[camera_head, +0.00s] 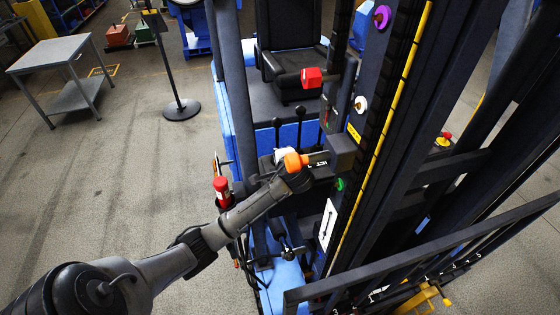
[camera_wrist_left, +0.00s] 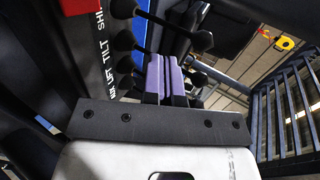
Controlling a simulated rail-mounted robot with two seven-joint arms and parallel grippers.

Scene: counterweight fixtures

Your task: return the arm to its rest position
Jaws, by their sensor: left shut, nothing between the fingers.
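My left arm (camera_head: 235,215) reaches in from the lower left, across to the blue lift truck (camera_head: 285,280). Its wrist is by the truck's controls, near an orange part (camera_head: 292,162). In the left wrist view my left gripper (camera_wrist_left: 168,75) has its two purple-padded fingers together, with nothing between them. Black lever knobs (camera_wrist_left: 200,41) stand close around the fingers, beside a panel lettered LIFT and TILT (camera_wrist_left: 104,50). I cannot tell whether the fingers touch a lever. My right gripper is in neither view.
The truck's dark mast (camera_head: 395,130) and rails crowd the right side. A grey table (camera_head: 50,50) and a post with a round base (camera_head: 182,108) stand left. Floor left of the arm is clear.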

